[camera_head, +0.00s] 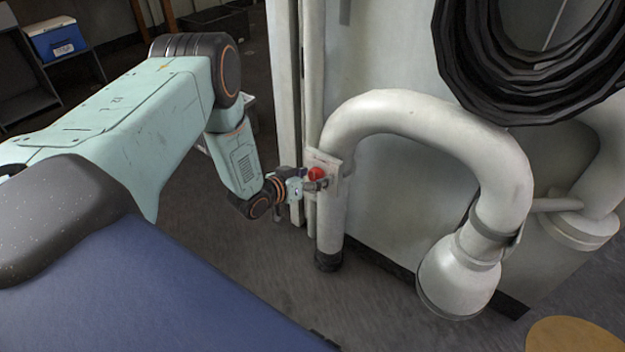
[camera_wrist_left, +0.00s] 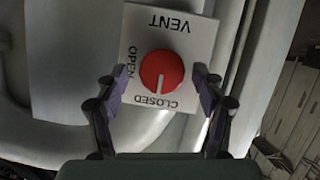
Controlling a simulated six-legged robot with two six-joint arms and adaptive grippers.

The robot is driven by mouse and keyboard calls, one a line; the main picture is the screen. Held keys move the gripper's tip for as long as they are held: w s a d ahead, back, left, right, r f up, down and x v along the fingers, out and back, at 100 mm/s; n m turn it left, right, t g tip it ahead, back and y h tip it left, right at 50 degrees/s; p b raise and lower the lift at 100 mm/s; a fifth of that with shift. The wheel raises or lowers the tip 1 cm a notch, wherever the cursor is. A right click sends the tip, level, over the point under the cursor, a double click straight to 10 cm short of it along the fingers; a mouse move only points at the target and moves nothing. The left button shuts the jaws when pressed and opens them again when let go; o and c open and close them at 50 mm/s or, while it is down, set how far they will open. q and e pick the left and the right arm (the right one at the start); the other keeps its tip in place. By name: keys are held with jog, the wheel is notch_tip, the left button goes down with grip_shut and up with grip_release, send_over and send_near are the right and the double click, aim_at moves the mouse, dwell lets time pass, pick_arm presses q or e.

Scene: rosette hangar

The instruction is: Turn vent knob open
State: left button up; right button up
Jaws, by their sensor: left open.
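The red vent knob (camera_head: 316,173) sits on a pale plate (camera_head: 328,163) beside the bent white pipe. In the left wrist view the knob (camera_wrist_left: 162,70) is round, with a white line pointing at the word CLOSED. The plate (camera_wrist_left: 195,30) also reads VENT and OPEN, with VENT upside down in this view. My left gripper (camera_head: 304,183) is at the plate in the head view. In the wrist view its open fingers (camera_wrist_left: 160,76) stand on either side of the knob, with gaps visible. My right gripper is not in view.
A thick white pipe (camera_head: 430,125) curves right of the plate. A coil of black hose (camera_head: 475,70) hangs above it. A blue and white cooler (camera_head: 55,37) sits on a shelf at the far left. A round tan top (camera_head: 572,336) shows at bottom right.

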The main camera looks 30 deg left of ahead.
pick_arm(q)
jog(key=shift+w+a, duration=0.1)
jog(key=c, duration=1.1)
